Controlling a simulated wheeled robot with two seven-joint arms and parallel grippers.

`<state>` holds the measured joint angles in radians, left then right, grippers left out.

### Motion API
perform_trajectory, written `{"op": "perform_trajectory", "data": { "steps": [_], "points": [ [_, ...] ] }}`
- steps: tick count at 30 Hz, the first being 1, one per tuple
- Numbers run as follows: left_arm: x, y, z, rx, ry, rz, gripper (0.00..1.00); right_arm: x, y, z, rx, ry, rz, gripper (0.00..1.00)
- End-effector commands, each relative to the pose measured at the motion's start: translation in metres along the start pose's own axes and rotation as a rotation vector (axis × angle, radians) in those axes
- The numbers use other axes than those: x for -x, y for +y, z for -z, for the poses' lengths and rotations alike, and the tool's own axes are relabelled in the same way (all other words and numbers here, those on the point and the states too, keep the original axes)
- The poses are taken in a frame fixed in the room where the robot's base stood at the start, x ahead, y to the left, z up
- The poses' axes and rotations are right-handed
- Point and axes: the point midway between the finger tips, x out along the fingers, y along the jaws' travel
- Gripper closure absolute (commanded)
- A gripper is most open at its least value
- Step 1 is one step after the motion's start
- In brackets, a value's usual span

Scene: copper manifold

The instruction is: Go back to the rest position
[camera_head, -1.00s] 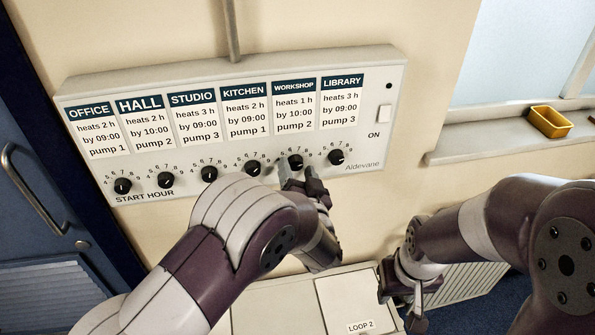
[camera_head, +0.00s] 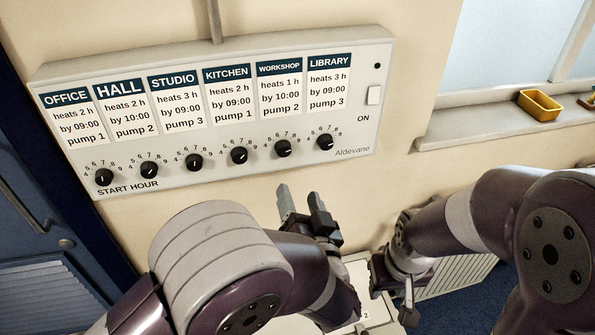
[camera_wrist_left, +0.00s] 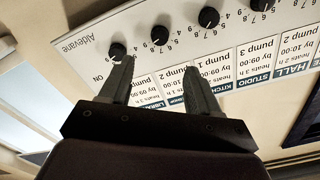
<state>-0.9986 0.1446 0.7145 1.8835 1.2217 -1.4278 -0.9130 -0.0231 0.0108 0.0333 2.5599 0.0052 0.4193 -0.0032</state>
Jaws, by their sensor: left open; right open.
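My left gripper (camera_head: 301,203) is open and empty, below the control panel (camera_head: 225,150) and apart from it in the head view. In the left wrist view its two fingers (camera_wrist_left: 158,80) point toward the panel with nothing between them. The panel has a row of black start-hour knobs, including the workshop knob (camera_head: 283,148) and the library knob (camera_head: 325,141). My right gripper (camera_head: 399,290) hangs low at the right, pointing down, with its fingers small and partly hidden in the picture.
A white box (camera_head: 362,275) with a loop label is below, partly hidden by my left arm. A radiator (camera_head: 455,277) is behind my right arm. A yellow tray (camera_head: 540,105) stands on the window sill (camera_head: 470,122). A blue door (camera_head: 40,225) is at the left.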

Motion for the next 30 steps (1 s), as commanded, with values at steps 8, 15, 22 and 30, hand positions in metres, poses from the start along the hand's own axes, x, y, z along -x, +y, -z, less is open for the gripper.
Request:
{"op": "perform_trajectory", "data": {
  "steps": [8, 15, 22, 30],
  "points": [
    [0.005, 0.037, -0.018, 0.121, -0.086, -0.184, 0.38, 0.0, 0.0, 0.0, 0.0, 0.0, 0.0, 0.57],
    [0.081, 0.076, -0.105, 0.205, -0.75, -0.867, 0.38, 0.0, 0.0, 0.0, 0.0, 0.0, 0.0, 0.57],
    [0.111, -0.092, -0.191, 0.128, -1.334, -0.731, 0.38, 0.0, 0.0, 0.0, 0.0, 0.0, 0.0, 0.57],
    [0.087, -0.147, -0.205, 0.285, -1.354, -0.557, 0.38, 0.0, 0.0, 0.0, 0.0, 0.0, 0.0, 0.57]
  ]
}}
